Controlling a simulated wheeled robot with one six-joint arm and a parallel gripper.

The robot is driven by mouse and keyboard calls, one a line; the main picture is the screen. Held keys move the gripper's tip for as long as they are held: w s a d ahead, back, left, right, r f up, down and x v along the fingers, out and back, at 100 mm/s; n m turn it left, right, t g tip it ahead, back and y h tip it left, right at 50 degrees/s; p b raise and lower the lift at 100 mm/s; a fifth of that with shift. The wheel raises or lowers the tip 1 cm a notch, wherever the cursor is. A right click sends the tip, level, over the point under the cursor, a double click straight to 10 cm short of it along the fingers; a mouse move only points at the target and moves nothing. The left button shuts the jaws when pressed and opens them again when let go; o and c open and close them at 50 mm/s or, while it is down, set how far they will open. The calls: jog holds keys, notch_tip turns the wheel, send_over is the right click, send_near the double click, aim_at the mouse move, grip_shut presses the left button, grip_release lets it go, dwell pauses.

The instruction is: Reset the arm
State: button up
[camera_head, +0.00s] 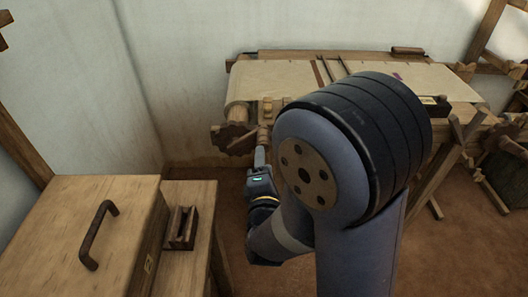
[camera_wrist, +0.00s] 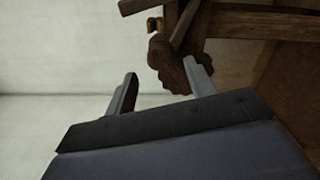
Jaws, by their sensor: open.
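My gripper shows in the wrist view (camera_wrist: 160,72) with its two grey fingers spread apart and nothing between them. In the head view, my gripper (camera_head: 261,158) points away toward the left end of the loom, partly beside my large arm joint. A dark wooden toothed wheel (camera_head: 232,138) sits at the loom's left front corner. In the wrist view this wheel (camera_wrist: 168,66) appears behind and beside the right finger. Whether the finger touches it cannot be told.
The loom's pale cloth (camera_head: 285,80) spreads across the back, partly hidden by my arm. A wooden chest (camera_head: 60,225) with a dark handle (camera_head: 95,235) stands at left. A small slotted wooden holder (camera_head: 181,228) sits on the stand beside it. Bare floor shows between stand and loom.

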jog(key=shift+s, duration=0.4)
jog(key=shift+w, duration=0.1)
jog(key=w, duration=1)
jog(key=shift+w+d, duration=0.25)
jog(key=shift+w+f, duration=0.1)
jog(key=shift+b, duration=0.3)
jog(key=s, duration=1.1)
jog(key=shift+m, duration=0.3)
jog(key=w, duration=0.7)
jog(key=w+b, duration=0.1)
jog(key=w, duration=0.3)
jog(key=shift+d+f, duration=0.2)
jog(key=shift+f, duration=0.2)
jog(key=shift+d+m, duration=0.1)
jog(key=shift+m, duration=0.2)
